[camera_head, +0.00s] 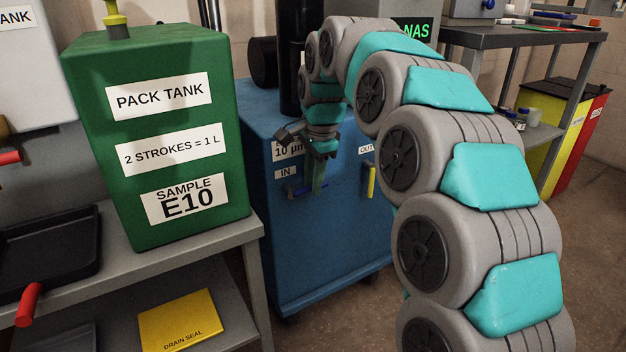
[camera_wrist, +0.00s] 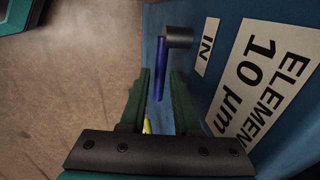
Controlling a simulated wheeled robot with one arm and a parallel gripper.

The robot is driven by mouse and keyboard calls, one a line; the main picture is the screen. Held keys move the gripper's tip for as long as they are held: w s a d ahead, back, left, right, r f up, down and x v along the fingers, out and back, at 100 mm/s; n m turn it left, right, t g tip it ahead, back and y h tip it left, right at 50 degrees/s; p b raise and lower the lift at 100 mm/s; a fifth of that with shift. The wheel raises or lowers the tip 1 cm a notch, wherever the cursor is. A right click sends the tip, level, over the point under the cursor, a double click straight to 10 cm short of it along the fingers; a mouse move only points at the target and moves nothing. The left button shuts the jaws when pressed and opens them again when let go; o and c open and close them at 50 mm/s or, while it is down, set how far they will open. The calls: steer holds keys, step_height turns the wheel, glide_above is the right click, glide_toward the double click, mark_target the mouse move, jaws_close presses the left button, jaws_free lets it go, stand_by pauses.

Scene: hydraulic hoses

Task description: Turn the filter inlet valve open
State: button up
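The filter cart (camera_head: 330,240) is a blue cabinet with an "IN" label (camera_head: 286,173) on its front. Below that label is the inlet valve's blue lever (camera_head: 293,190), roughly level and partly hidden by my gripper (camera_head: 318,180). In the wrist view the blue lever (camera_wrist: 160,70) runs from a dark grey hub (camera_wrist: 178,37) beside the "IN" label (camera_wrist: 207,47). My gripper (camera_wrist: 161,75) is open, its two green fingers apart. The lever's free end appears between the fingers with gaps on both sides; its depth relative to the fingertips is unclear.
A yellow outlet lever (camera_head: 371,181) hangs upright under the "OUT" label (camera_head: 366,149), right of my gripper. A green pack tank (camera_head: 160,225) stands on a grey bench at left. A grey workbench (camera_head: 520,37) and coloured bins (camera_head: 570,125) are at right.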

steer(key=shift+c, duration=0.3)
jaws_close()
stand_by(1.0)
